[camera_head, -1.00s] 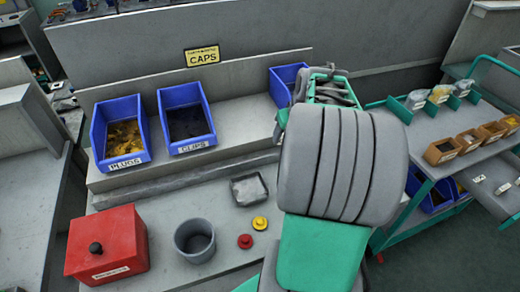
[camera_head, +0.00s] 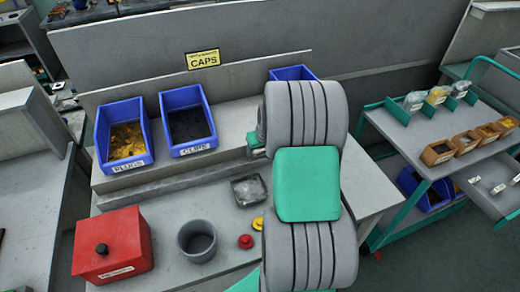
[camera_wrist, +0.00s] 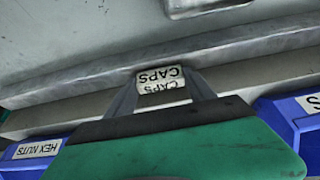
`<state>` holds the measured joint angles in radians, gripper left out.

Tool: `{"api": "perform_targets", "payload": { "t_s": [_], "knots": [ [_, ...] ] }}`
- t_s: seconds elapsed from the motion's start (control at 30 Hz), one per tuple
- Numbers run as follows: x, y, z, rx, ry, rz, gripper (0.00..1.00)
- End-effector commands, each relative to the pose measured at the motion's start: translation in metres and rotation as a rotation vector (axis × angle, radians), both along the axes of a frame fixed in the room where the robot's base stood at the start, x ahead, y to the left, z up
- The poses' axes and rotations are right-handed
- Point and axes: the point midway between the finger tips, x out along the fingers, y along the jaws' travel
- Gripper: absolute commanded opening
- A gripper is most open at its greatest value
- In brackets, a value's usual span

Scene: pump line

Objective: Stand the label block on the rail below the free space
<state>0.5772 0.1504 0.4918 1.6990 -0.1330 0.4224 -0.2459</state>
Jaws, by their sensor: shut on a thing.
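The label block (camera_wrist: 160,80) is a small pale block reading CAPS. It shows upside down in the wrist view. My gripper (camera_wrist: 160,97) is shut on it, with a finger on each side. The block is over or at the pale rail (camera_wrist: 60,119) along the shelf front; I cannot tell whether it touches. The free space lies between the CLIPS bin (camera_head: 187,122) and another blue bin (camera_head: 293,73), under the yellow CAPS sign (camera_head: 203,59). In the head view my arm hides the block and part of this space.
The HEX NUTS bin (camera_wrist: 35,150) flanks the gripper in the wrist view. The PLUGS bin (camera_head: 124,135) stands left of CLIPS. A red box (camera_head: 112,245), grey cup (camera_head: 197,240), small tray (camera_head: 249,190) and red and yellow caps (camera_head: 246,241) stand on the bench. A cart (camera_head: 430,140) is right.

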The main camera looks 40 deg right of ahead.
Motion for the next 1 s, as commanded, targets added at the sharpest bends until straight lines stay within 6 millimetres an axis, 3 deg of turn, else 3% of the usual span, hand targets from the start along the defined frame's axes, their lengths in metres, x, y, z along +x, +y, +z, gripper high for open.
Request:
{"api": "perform_targets", "payload": {
  "t_s": [0.07,0.1,0.33,0.67,1.0],
  "knots": [
    [0.000,0.000,-0.004,0.000,0.000,0.000,0.18],
    [0.000,0.000,-0.002,0.000,0.000,0.000,0.66],
    [0.000,0.000,-0.002,0.000,0.000,0.000,0.84],
    [-0.001,0.000,0.005,-0.001,-0.002,0.000,0.84],
    [-0.030,0.007,0.078,-0.003,-0.005,-0.001,0.84]
  ]
}}
